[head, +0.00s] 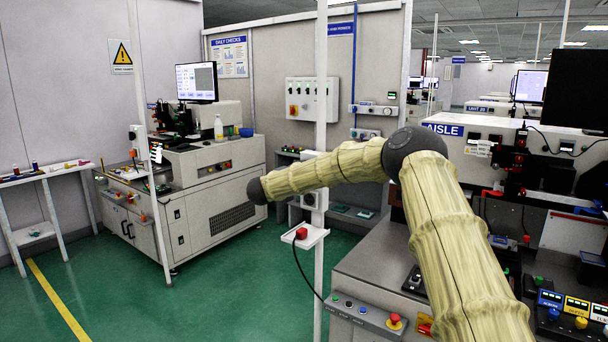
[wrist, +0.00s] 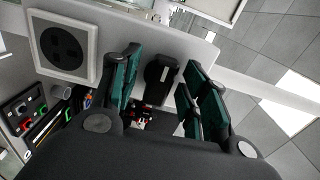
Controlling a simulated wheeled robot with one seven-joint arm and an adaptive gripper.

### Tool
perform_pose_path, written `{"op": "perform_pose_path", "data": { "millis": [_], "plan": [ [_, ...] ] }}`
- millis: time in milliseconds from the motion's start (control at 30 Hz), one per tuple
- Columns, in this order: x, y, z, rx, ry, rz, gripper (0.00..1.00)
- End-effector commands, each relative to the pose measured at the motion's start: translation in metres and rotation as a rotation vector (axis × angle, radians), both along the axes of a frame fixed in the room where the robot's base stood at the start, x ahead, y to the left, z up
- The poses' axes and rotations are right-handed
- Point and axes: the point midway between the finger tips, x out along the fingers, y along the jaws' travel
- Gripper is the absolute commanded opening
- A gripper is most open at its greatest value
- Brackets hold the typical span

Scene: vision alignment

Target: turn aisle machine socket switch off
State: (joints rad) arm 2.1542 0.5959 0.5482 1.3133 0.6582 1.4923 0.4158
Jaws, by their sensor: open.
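In the wrist view, a socket (wrist: 66,43) with a dark round face in a white square frame sits on a pale panel at upper left. A dark switch-like part (wrist: 160,73) with a light stripe sits on the same panel, to the right of the socket. My gripper (wrist: 162,58) is open, its teal fingers on either side of this part; I cannot tell whether they touch it. In the head view, the aisle machine (head: 480,150) with its blue AISLE sign stands at right. My arm reaches left in front of it; my gripper cannot be made out there.
A white pole (head: 321,90) carries a small shelf with a red button (head: 301,233) and a hanging black cable. A grey control console (head: 367,318) with buttons stands at the lower middle. Green floor (head: 215,290) is open at left, before another machine (head: 210,195).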

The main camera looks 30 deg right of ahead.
Motion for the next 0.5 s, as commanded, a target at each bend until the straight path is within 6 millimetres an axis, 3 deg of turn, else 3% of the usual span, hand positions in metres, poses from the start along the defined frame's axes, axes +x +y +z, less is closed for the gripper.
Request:
{"op": "perform_pose_path", "data": {
  "millis": [167, 500],
  "plan": [
    [-0.004, 0.013, 0.000, 0.000, 0.001, 0.002, 0.45],
    [-0.027, 0.068, 0.000, 0.000, 0.002, 0.004, 0.45]
  ]
}}
